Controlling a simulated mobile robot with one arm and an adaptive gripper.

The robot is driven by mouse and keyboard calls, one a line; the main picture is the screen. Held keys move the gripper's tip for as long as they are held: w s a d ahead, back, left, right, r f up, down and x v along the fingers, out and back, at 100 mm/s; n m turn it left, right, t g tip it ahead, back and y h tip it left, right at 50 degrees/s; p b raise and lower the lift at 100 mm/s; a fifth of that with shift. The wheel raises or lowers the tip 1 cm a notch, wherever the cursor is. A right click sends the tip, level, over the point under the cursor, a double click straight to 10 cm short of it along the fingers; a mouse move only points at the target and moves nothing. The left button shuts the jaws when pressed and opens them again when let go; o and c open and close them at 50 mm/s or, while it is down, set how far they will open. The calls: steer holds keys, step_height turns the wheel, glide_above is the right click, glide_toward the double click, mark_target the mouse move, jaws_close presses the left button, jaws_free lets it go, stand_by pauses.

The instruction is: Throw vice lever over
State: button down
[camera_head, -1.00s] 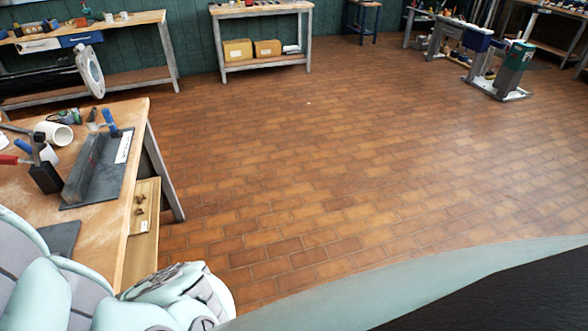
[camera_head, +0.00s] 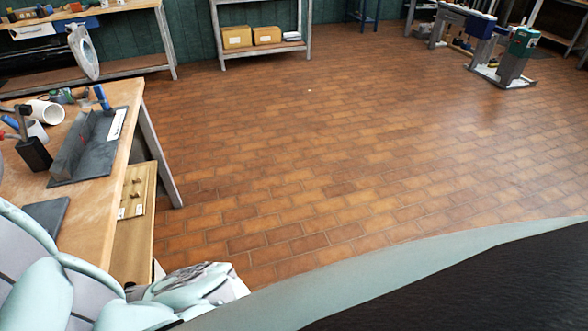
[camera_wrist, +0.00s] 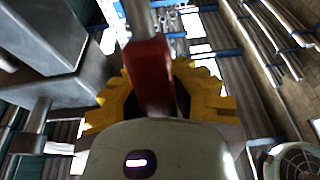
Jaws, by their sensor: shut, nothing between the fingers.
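In the wrist view, a red bar (camera_wrist: 151,75) with a bare metal rod (camera_wrist: 139,16) at its upper end runs up the middle; it looks like a lever grip. The yellow, jagged fingers of my gripper (camera_wrist: 160,92) show on either side of it and are shut, with nothing held. The red bar overlaps them; I cannot tell if they touch. A grey metal body (camera_wrist: 45,45) fills the upper left. In the head view my gripper is out of sight, and I cannot make out a vice with certainty.
At left, a wooden bench (camera_head: 97,215) carries a steel angle (camera_head: 75,150), a black block (camera_head: 34,154) and a white pipe (camera_head: 46,111). A lower wooden board (camera_head: 133,240) juts beside it. The tiled floor (camera_head: 330,150) is clear. A green-topped machine (camera_head: 522,42) stands far right.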

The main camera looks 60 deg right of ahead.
steer(key=s+d+f+t+y+b, duration=0.1)
steer(key=b, duration=0.1)
steer(key=s+d+f+t+y+b, duration=0.1)
steer(key=b, duration=0.2)
steer(key=shift+d+b, duration=0.3)
steer(key=shift+d, duration=0.1)
steer(key=shift+s+d+y+b, duration=0.25)
steer(key=shift+d+y+b, duration=0.1)
steer(key=shift+y+b, duration=0.25)
steer(key=shift+t, duration=0.3)
steer(key=c, duration=1.7)
jaws_free()
steer(key=shift+r, duration=0.1)
steer(key=o, duration=0.9)
steer(key=shift+r, duration=0.1)
steer(key=shift+r, duration=0.1)
steer(key=shift+r, duration=4.9)
steer(key=shift+o, duration=0.3)
